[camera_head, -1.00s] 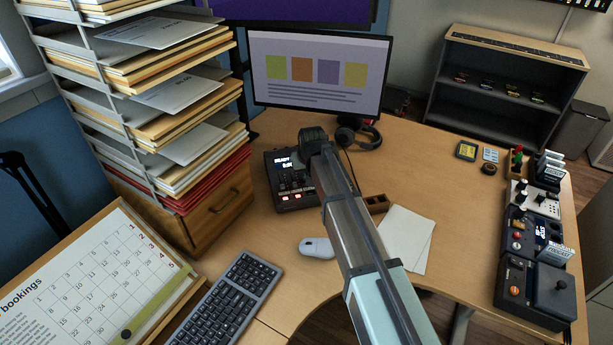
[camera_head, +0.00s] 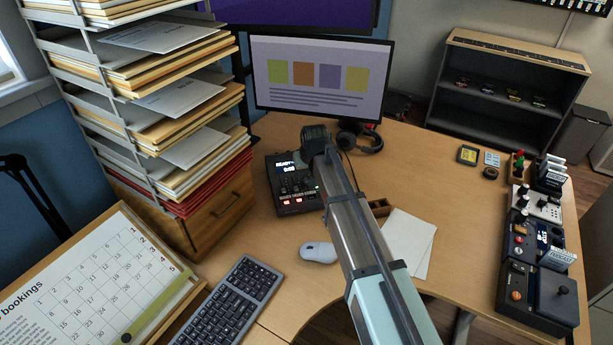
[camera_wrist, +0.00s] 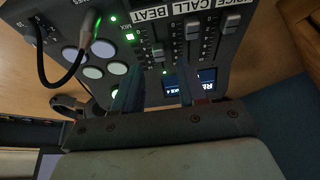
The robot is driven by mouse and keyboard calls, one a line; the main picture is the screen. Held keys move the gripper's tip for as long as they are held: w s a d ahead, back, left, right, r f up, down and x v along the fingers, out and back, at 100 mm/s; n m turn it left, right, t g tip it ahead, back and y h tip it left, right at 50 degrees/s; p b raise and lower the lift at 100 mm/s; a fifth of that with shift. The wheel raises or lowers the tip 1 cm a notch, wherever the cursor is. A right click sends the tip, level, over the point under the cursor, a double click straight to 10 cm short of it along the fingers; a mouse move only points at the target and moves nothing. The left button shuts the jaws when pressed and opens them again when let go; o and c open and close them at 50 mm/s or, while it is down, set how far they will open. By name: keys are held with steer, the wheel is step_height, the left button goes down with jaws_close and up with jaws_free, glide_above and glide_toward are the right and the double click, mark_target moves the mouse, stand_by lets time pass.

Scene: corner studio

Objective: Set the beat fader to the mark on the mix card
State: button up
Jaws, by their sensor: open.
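The mixer (camera_head: 293,184) stands on the desk below the monitor, its small screen lit with what looks like "READY 0:00". In the wrist view, its panel (camera_wrist: 215,55) appears upside down, with a label strip (camera_wrist: 188,16) reading BEAT, CALL and a partly cut-off third word. The beat fader knob (camera_wrist: 158,51) lies under the BEAT end, with the call fader knob (camera_wrist: 193,31) beside it. My gripper (camera_wrist: 156,88) is open, its dark fingers either side of the beat fader's line; I see no contact with the knob. I cannot identify a mix card.
A cable is plugged into the mixer panel in the wrist view. Headphones (camera_head: 361,138) lie behind, and a mouse (camera_head: 318,252), keyboard (camera_head: 230,303) and white papers (camera_head: 409,245) lie in front. A paper rack and wooden drawer (camera_head: 222,208) stand close on the left.

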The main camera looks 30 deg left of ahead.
steer(key=v, duration=1)
steer(key=shift+r, duration=0.4)
steer(key=shift+s+d, duration=0.1)
steer(key=shift+d, duration=0.05)
